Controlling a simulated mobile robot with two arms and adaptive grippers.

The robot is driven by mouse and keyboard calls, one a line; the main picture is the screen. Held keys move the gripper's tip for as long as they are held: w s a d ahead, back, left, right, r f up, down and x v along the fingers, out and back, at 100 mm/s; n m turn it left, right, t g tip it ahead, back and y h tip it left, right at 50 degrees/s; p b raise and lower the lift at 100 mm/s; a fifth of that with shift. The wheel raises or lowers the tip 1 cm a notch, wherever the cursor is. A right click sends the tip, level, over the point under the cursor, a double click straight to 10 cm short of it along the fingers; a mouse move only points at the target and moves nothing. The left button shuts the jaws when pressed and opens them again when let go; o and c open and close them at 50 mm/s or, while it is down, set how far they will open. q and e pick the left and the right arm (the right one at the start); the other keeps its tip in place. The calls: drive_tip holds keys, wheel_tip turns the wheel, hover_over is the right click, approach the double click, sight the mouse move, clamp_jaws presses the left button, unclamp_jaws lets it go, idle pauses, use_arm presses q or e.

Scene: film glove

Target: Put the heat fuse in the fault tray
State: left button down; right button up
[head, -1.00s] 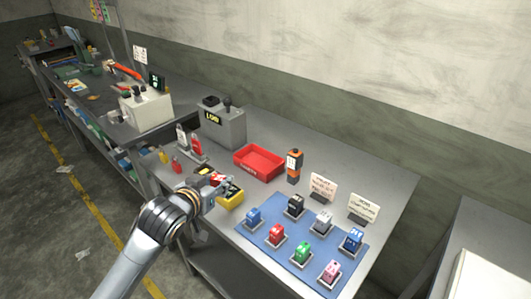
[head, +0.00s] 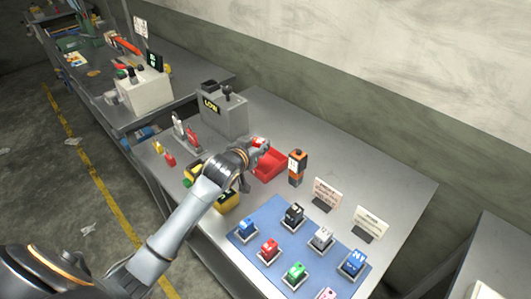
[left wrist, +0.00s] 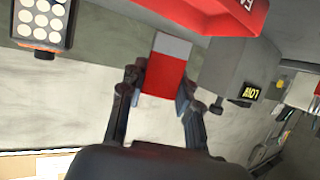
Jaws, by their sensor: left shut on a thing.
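My left gripper (head: 262,145) is over the red tray (head: 271,164) on the grey bench and hides part of it. In the left wrist view the gripper (left wrist: 158,88) is shut on a red fuse (left wrist: 165,78) with a pale grey end. No label on this fuse can be read. The red tray also shows at the top of the left wrist view (left wrist: 215,14), with partial white lettering, apart from the fuse there. My right gripper is not in view.
An orange and black tester (head: 297,167) stands right of the tray. A grey box with a LOW display (head: 222,115) stands behind left. A blue mat (head: 262,222) holds several coloured blocks. A yellow holder (head: 228,201) sits below my arm. Two small signs (head: 327,190) stand behind the mat.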

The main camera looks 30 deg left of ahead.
use_arm(q)
drive_tip(key=w+f, duration=0.2)
drive_tip(key=f, duration=0.1)
drive_tip(key=shift+w+d+f, duration=0.25)
drive_tip(key=shift+w+f, duration=0.3)
drive_tip(key=shift+f, duration=0.05)
drive_tip(key=shift+w+f, duration=0.2)
drive_tip(key=shift+f, duration=0.05)
wheel_tip(320, 180, down, 2)
drive_tip(key=shift+w+d+f+p, duration=0.1)
drive_tip(key=shift+f+p, duration=0.1)
drive_tip(key=shift+p, duration=0.1)
drive_tip(key=shift+f, duration=0.4)
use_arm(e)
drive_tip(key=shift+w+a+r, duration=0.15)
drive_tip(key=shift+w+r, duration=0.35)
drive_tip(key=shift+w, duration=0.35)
use_arm(q)
drive_tip(key=shift+f, duration=0.1)
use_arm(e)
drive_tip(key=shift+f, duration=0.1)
use_arm(q)
drive_tip(key=c, duration=1)
unclamp_jaws()
drive_tip(key=shift+f, duration=0.1)
drive_tip(key=shift+o, duration=0.2)
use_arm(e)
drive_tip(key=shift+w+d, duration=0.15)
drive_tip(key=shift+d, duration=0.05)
